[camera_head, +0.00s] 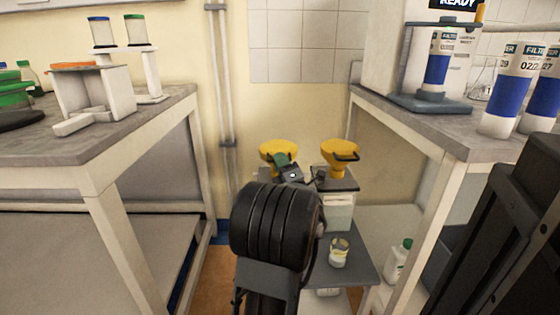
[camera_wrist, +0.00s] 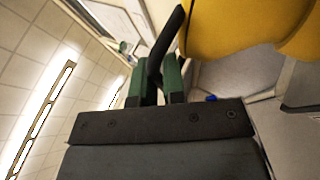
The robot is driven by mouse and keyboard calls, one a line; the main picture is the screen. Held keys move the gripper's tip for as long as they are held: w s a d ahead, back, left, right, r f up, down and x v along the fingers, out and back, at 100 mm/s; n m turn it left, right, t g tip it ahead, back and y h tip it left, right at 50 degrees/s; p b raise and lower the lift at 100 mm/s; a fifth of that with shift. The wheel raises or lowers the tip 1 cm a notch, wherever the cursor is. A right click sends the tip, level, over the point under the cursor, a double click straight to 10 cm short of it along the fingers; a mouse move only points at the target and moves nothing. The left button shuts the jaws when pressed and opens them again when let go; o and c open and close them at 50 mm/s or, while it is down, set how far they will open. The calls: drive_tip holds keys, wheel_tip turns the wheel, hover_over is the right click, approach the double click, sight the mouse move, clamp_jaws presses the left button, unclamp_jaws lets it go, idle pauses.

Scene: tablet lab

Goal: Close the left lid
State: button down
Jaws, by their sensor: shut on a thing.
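The left yellow funnel-shaped top (camera_head: 278,147) stands at the back, between the two benches. My gripper (camera_head: 284,162), with green fingers, is at its front right edge, and my black arm hides what lies below. In the wrist view my gripper (camera_wrist: 157,82) is shut on a black handle (camera_wrist: 166,45), which runs up between the green fingers beside the yellow top (camera_wrist: 240,28). I cannot tell from these views how far the left lid is open.
A white container (camera_head: 338,213) is under the right top. A grey shelf (camera_head: 352,262) holds a small jar (camera_head: 339,252). The left bench (camera_head: 155,112) and right bench (camera_head: 425,130) flank the gap. A bottle with a green cap (camera_head: 398,262) stands low on the right.

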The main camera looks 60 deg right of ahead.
drive_tip(key=shift+f, duration=0.15)
drive_tip(key=c, duration=1.2)
unclamp_jaws()
